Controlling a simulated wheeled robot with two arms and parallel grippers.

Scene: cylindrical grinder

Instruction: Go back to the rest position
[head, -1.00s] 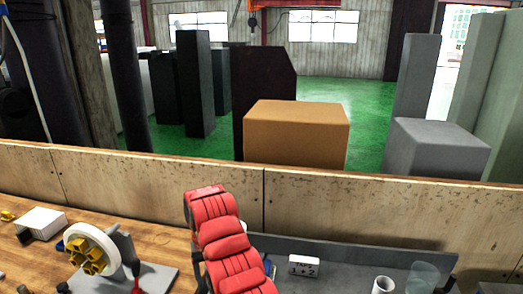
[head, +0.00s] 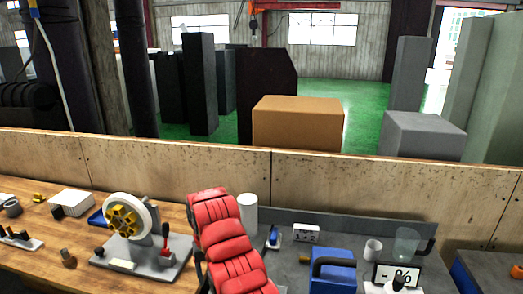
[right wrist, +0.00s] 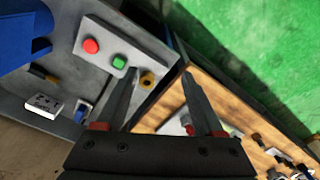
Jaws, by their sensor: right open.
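My right gripper (right wrist: 158,78) shows in the right wrist view with its two fingers spread apart and nothing between them. Behind the fingers are a grey panel with a red button (right wrist: 91,46) and a green button (right wrist: 119,62), and the edge of a wooden table. The gripper's distance from them is hard to tell. In the head view, a red padded link of mine rises at the bottom centre, and no gripper is visible. My left gripper is in neither current view.
On the wooden bench, a white wheel with a yellow hub (head: 122,220) stands on a grey base. At right are a blue box (head: 333,272), a white cylinder (head: 248,214), a grey cup (head: 373,250) and a percent display (head: 398,276). A wooden barrier (head: 190,174) runs behind.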

